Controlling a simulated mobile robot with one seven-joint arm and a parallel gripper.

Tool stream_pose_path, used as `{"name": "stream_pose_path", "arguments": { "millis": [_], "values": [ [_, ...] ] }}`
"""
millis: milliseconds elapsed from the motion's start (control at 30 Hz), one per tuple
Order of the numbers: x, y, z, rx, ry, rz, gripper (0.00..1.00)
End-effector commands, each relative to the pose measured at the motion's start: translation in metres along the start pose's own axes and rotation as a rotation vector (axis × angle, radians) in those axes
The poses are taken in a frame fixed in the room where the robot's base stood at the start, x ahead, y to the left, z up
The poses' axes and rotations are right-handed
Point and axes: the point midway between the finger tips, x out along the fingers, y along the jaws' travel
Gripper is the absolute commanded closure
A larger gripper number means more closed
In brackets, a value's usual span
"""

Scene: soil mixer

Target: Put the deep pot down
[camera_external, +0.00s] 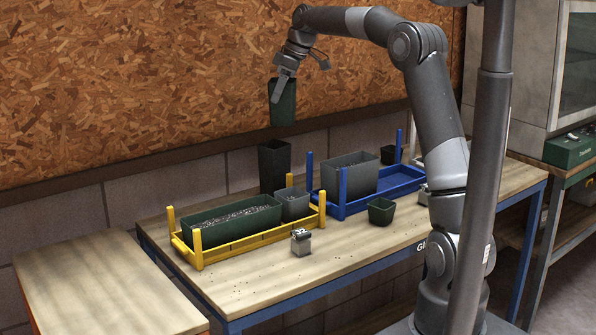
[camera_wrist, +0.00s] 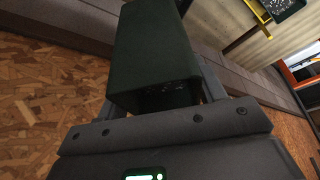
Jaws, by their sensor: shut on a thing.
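My gripper (camera_external: 283,88) is shut on a tall dark green pot (camera_external: 283,109), the deep pot, and holds it high above the back of the workbench. The pot hangs roughly upright, in front of the chipboard wall and apart from everything below. In the wrist view the pot (camera_wrist: 150,48) sits between my two fingers (camera_wrist: 160,98). Pale specks show at its near end; how full it is, I cannot tell. In the external view another tall black pot (camera_external: 274,167) stands almost directly below it at the bench's back edge.
A yellow rack (camera_external: 257,244) holds a long green planter of soil (camera_external: 250,229) and a small grey pot (camera_external: 293,205). A blue rack (camera_external: 397,186) holds a large grey pot (camera_external: 350,177). A small dark pot (camera_external: 381,212) stands in front. The left table (camera_external: 100,280) is bare.

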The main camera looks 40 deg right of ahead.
Motion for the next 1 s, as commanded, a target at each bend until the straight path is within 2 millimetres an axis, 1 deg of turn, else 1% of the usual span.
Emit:
{"name": "stream_pose_path", "arguments": {
  "millis": [33, 100, 200, 300, 533, 567, 600, 733, 1000],
  "values": [
    [0.008, -0.018, -0.021, -0.056, 0.002, -0.022, 0.62],
    [0.016, -0.038, -0.042, -0.115, 0.004, -0.046, 0.62],
    [0.026, -0.064, -0.066, -0.188, 0.006, -0.077, 0.62],
    [0.032, -0.084, -0.083, -0.240, 0.007, -0.098, 0.62],
    [0.043, -0.120, -0.111, -0.334, 0.011, -0.136, 0.62],
    [0.044, -0.124, -0.113, -0.343, 0.011, -0.140, 0.62],
    [0.052, -0.121, -0.106, -0.335, 0.008, -0.140, 0.62],
    [0.071, -0.120, -0.098, -0.334, 0.008, -0.139, 0.62],
    [0.128, -0.120, -0.075, -0.333, 0.007, -0.139, 0.62]
  ]
}}
